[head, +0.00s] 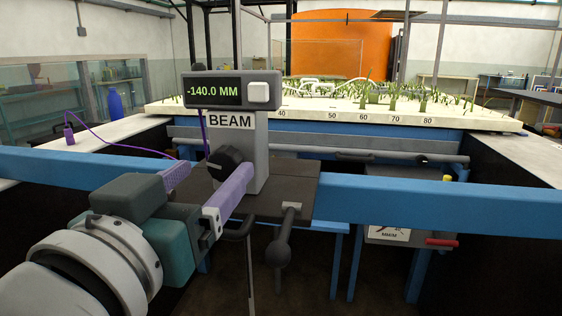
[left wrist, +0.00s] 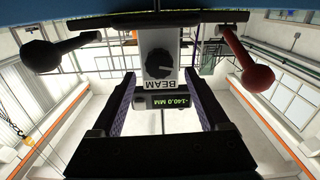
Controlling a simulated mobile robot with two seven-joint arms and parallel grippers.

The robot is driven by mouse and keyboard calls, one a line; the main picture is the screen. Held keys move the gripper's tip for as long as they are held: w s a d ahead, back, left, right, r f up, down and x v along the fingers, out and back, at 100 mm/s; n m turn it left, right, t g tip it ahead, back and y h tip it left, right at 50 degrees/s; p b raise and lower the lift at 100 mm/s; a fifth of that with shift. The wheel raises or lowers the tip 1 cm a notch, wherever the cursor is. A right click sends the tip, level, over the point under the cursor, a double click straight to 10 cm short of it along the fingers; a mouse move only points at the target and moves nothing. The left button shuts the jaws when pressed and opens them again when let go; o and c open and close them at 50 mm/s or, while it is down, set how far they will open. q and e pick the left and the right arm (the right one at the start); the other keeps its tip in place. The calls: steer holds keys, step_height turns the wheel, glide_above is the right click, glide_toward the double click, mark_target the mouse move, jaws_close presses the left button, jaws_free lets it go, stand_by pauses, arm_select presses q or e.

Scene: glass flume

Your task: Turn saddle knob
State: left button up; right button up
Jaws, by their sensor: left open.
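The saddle knob is a round black knob (head: 226,163) on the front of the grey post marked BEAM (head: 257,150). In the left wrist view the knob (left wrist: 159,65) shows face-on with a pointer mark. My left gripper (head: 220,170) is open, with its purple fingers to either side of the knob. In the left wrist view the left gripper (left wrist: 160,78) has visible gaps between each finger and the knob; I cannot tell whether the fingertips reach its depth. A display (head: 230,90) above reads -140.0 MM. My right gripper is in neither view.
The saddle plate (head: 290,190) sits on a blue beam (head: 440,207). A black ball-ended lever (head: 283,240) hangs from the plate; a red-ended lever (left wrist: 250,70) shows in the left wrist view. A purple cable (head: 120,148) runs left. A planted bed (head: 340,112) lies behind.

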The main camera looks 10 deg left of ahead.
mark_target(221, 164)
arm_select(q)
steer(key=shift+w+d, duration=0.1)
steer(key=shift+w, duration=1.45)
jaws_close()
